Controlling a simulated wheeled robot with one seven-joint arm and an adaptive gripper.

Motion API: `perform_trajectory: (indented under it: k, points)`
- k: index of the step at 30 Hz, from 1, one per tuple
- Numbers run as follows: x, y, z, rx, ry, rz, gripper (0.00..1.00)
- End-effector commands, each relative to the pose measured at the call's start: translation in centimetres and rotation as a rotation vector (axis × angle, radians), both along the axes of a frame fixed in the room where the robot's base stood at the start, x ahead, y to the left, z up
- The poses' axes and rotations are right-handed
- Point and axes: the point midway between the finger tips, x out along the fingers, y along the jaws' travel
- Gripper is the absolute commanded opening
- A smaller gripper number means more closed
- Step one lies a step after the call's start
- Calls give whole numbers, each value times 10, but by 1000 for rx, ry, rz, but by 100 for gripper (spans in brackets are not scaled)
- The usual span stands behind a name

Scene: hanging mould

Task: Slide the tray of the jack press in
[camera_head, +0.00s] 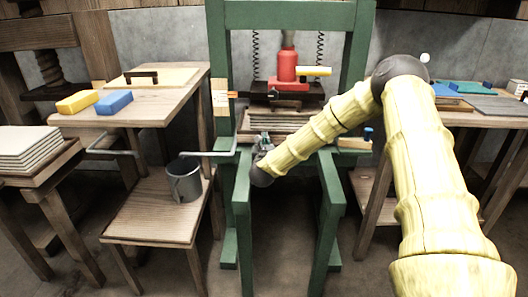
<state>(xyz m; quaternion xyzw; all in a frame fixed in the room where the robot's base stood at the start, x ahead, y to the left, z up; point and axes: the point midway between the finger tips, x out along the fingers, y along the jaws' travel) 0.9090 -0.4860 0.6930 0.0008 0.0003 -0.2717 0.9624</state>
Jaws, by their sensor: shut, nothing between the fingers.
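The jack press (243,180) is a green frame standing in the middle, with a red jack (287,66) between its posts and springs hanging on either side. Below the jack's dark plate (280,101), a layered pale stack (275,122) lies in the press opening. The tray seems to be under or at this stack, but its edges are largely hidden by my arm and gripper, so I cannot tell how far in it sits. My gripper (264,140) is shut and empty at the front of the stack; I cannot tell whether it touches the tray.
A low table with a grey mug (184,180) stands left of the press. Yellow (77,102) and blue (114,103) blocks lie on the bench behind it. A stack of pale sheets (25,148) is at far left. A thin grey rod (210,154) reaches the press's left post.

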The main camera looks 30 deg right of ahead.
Motion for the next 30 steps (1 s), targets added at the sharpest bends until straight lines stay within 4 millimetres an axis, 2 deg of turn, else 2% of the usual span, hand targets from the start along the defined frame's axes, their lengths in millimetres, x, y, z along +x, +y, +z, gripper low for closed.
perform_trajectory:
  k: [12,17,25,30]
  points:
    - [6,-5,6,-3,-7,-3,0]
    - [4,0,5,-2,-8,-1,0]
    - [-16,32,-2,2,1,15,0]
    - [-45,48,1,2,5,15,0]
